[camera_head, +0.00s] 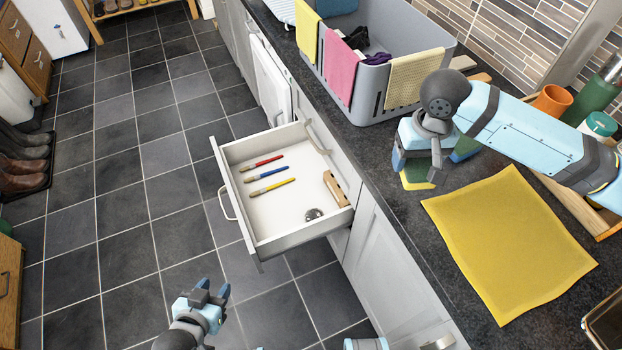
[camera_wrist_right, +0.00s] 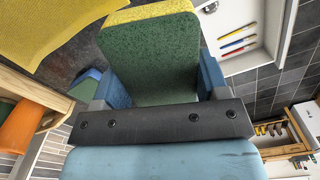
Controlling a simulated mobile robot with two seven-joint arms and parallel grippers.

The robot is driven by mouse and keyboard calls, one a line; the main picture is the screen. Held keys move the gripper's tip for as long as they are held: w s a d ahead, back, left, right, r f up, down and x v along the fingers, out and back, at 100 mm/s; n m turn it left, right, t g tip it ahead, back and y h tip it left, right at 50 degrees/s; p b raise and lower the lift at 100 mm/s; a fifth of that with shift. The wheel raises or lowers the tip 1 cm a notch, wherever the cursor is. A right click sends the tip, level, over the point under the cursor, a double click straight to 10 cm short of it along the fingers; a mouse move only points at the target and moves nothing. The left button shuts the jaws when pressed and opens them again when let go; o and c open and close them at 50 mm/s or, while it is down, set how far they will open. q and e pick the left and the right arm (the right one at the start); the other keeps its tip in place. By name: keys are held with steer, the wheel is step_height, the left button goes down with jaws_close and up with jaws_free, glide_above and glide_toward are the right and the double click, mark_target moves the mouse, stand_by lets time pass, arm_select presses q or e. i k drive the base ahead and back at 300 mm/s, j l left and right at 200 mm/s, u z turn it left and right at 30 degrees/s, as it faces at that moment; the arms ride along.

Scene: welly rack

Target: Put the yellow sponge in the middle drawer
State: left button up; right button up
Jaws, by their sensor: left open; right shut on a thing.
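The yellow sponge (camera_wrist_right: 150,62) has a dark green scouring face and a yellow edge. My right gripper (camera_wrist_right: 160,85) is shut on it, with a finger on each side. In the head view the sponge (camera_head: 415,180) shows below my right gripper (camera_head: 412,158), over the counter edge area; whether it touches the counter is unclear. The open drawer (camera_head: 262,243) is to the left, pulled out from the white cabinet. It holds red, blue and yellow brushes, a wooden block and a small dark metal item. My left gripper (camera_head: 208,296) is open and empty, low over the floor.
A yellow cloth (camera_head: 510,245) lies flat on the dark counter. A grey basin (camera_head: 372,80) with cloths over its rim stands behind. A blue-green item (camera_head: 465,149) sits right of my gripper. An orange cup (camera_head: 553,101) and green bottle (camera_head: 594,92) stand at the right. The drawer's middle has free room.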

mark_target(262, 209)
steer(key=j+z, duration=0.1)
steer(key=j, duration=0.3)
steer(key=k+j+z, duration=0.1)
steer(key=j, duration=0.25)
steer(key=j+z, duration=0.3)
steer(key=j, duration=0.6)
steer(key=i+j+z, duration=0.25)
steer(key=i+j, duration=0.15)
steer(key=j, duration=0.2)
steer(key=i+j+z, duration=0.1)
steer(key=j, duration=0.25)
steer(key=i, duration=0.1)
